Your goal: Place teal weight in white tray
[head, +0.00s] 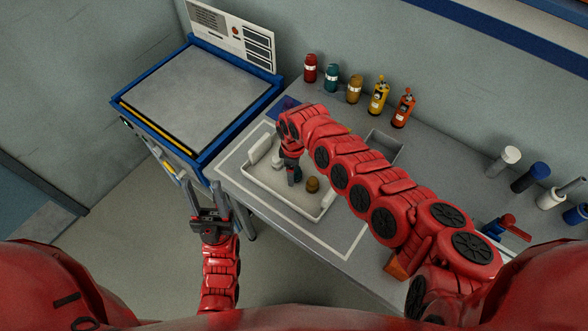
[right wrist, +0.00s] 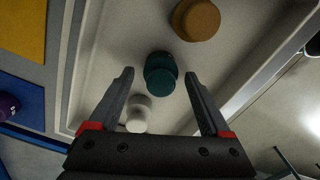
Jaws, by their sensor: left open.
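The white tray (head: 258,188) lies on the grey bench; its wall also shows in the right wrist view (right wrist: 262,72). The teal weight (right wrist: 161,76) is over or in the tray, between the fingertips of my right gripper (right wrist: 160,76). The fingers are apart, with a gap seen on each side of it. In the head view my right gripper (head: 292,172) points down into the tray and largely hides the teal weight. An ochre weight (head: 312,184) and a white weight (head: 277,161) are in the tray beside it. My left gripper (head: 206,200) is open and empty, left of the bench.
Red, teal and ochre jars (head: 354,89) and yellow and orange bottles (head: 402,108) stand along the wall. A blue-framed machine (head: 185,95) is at left. A grey open bin (head: 383,145) lies behind my right arm. Tools stand at the right.

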